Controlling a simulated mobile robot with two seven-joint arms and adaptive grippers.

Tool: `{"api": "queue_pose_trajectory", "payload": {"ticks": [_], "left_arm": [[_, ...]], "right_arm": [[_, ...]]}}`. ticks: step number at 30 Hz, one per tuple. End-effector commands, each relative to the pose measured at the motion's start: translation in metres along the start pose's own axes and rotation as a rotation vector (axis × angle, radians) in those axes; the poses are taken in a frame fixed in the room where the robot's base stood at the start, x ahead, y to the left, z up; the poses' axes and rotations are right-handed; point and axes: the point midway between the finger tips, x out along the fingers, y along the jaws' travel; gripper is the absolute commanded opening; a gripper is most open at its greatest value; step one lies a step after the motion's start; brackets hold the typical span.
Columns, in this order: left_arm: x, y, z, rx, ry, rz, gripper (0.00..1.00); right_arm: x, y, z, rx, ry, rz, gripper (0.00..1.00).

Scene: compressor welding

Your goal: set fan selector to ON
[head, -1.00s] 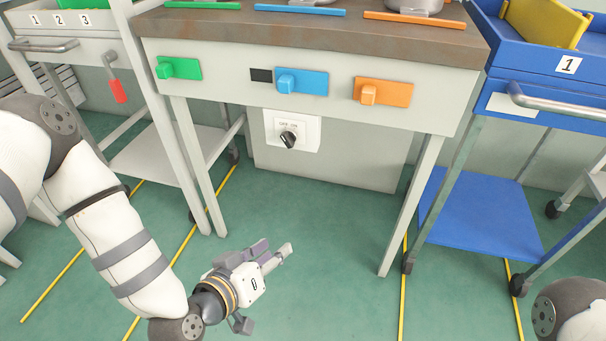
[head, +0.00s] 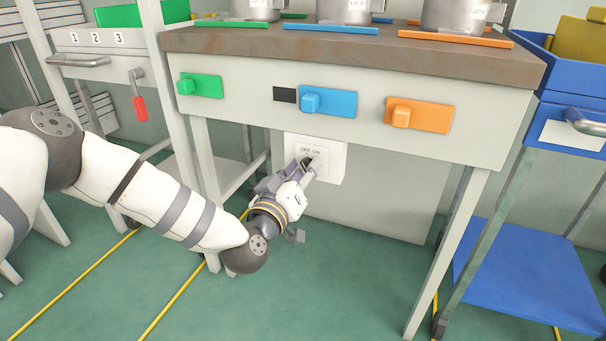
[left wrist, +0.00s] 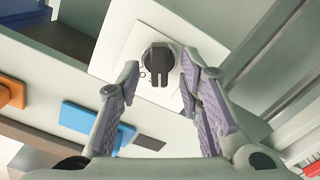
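The fan selector is a black knob (left wrist: 159,60) on a white plate (left wrist: 125,45) below the workbench. In the head view the plate (head: 335,163) carries the label "OFF ON", and my left gripper hides most of the knob. My left gripper (head: 309,169) reaches up to the plate from the lower left. In the left wrist view its two padded fingers (left wrist: 161,76) are open, one on each side of the knob, with gaps visible. I cannot tell for certain which label the knob points at. My right gripper is not in view.
Above the selector, the bench front carries green (head: 201,85), blue (head: 329,102) and orange (head: 430,116) blocks. Pots stand on the bench top (head: 400,56). A blue cart (head: 525,265) stands at the right, and a light cart with a red-handled tool (head: 140,106) at the left.

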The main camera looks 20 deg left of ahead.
Motion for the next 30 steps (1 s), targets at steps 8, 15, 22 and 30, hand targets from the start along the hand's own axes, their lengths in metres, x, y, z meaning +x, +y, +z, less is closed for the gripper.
{"api": "queue_pose_trajectory", "payload": {"ticks": [8, 15, 22, 30], "left_arm": [[0.000, 0.000, 0.000, 0.000, 0.000, 0.000, 0.06], [-0.001, 0.000, 0.000, 0.002, -0.001, 0.000, 0.00], [-0.001, 0.003, -0.002, 0.053, -0.001, 0.002, 0.00], [-0.001, 0.006, -0.004, 0.243, 0.000, 0.005, 0.00]], "right_arm": [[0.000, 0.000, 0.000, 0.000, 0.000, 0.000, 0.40], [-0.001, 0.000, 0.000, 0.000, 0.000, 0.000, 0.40], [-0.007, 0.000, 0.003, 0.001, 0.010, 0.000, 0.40], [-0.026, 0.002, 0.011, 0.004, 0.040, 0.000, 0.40]]}}
